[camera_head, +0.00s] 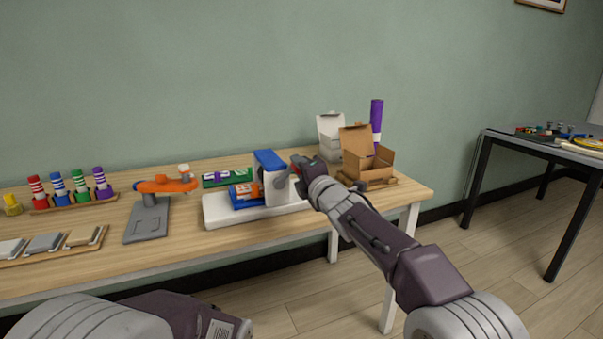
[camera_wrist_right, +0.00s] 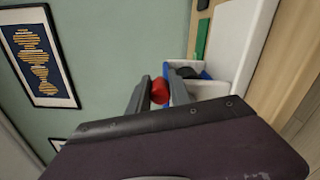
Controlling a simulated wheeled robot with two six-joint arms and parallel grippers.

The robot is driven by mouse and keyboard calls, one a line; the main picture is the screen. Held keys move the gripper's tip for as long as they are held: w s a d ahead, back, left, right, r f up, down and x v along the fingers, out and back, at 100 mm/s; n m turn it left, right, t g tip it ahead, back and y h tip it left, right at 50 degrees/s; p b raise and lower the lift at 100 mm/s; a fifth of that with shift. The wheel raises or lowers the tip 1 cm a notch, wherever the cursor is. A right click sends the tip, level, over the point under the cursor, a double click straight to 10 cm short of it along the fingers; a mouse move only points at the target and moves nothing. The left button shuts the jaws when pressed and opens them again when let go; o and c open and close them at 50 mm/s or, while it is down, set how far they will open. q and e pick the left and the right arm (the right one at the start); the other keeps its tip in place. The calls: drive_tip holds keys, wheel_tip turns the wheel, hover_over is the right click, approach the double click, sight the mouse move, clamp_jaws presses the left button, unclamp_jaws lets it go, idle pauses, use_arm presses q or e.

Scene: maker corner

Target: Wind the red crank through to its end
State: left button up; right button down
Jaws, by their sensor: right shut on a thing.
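The red crank's knob (camera_wrist_right: 159,90) sits between the two fingers of my right gripper (camera_wrist_right: 158,92) in the right wrist view, and the fingers are shut on it. In the head view my right gripper (camera_head: 300,170) is at the right side of a white and blue machine (camera_head: 268,160) on a long white base (camera_head: 222,212). Only a little red of the crank shows there, and the rest of the crank is hidden by the gripper. My left arm shows at the bottom left of the head view, but its gripper is out of the picture.
A cardboard box (camera_head: 378,172) and a white box (camera_head: 331,138) stand close behind my right gripper, with a purple roll (camera_head: 376,122). An orange tool on a grey stand (camera_head: 150,219) is left of the machine.

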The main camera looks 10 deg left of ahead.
drive_tip(key=shift+s+a+n, duration=0.2)
drive_tip(key=shift+a+n, duration=0.1)
drive_tip(key=c, duration=1.3)
unclamp_jaws()
drive_tip(key=shift+o, duration=0.5)
drive_tip(key=shift+s+a, duration=0.1)
drive_tip(key=shift+d, duration=0.2)
